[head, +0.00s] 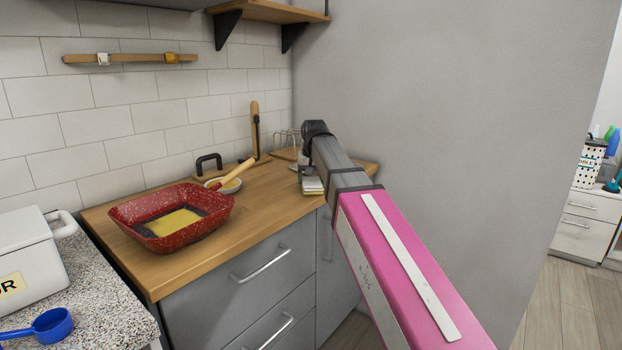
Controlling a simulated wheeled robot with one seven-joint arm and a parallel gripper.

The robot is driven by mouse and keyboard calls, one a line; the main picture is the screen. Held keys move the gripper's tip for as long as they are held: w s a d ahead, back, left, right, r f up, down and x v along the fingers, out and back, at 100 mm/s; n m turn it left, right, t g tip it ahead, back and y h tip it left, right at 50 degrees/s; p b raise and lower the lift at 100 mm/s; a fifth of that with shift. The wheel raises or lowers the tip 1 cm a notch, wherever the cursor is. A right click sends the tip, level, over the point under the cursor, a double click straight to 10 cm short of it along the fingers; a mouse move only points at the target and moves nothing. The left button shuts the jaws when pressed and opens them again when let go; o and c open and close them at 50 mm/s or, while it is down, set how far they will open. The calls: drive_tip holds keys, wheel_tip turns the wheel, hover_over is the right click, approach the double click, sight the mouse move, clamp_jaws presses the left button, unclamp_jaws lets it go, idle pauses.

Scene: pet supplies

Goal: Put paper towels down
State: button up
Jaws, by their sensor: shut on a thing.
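My arm reaches from the lower right over the wooden counter, and its dark wrist bends down at the far end. My gripper (305,166) points down near the wall corner, at the counter's back right. It is shut on a small whitish, greenish pack (312,186), which I take to be the paper towels. The pack is at the right side of the wooden counter (270,205). I cannot tell whether it touches the surface. The fingertips are too small to make out.
A wire rack (287,139) and a wooden board (255,128) are at the back. A grey wall (450,120) bounds the right. Bare wood lies in front of the pack.

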sight(313, 180)
drive_tip(key=o, duration=1)
drive_tip(key=shift+o, duration=0.2)
wheel_tip(313, 180, up, 12)
drive_tip(key=s, duration=0.2)
drive_tip(key=shift+s+d, duration=0.15)
drive_tip(key=shift+d, duration=0.15)
drive_tip(key=shift+f, duration=0.1)
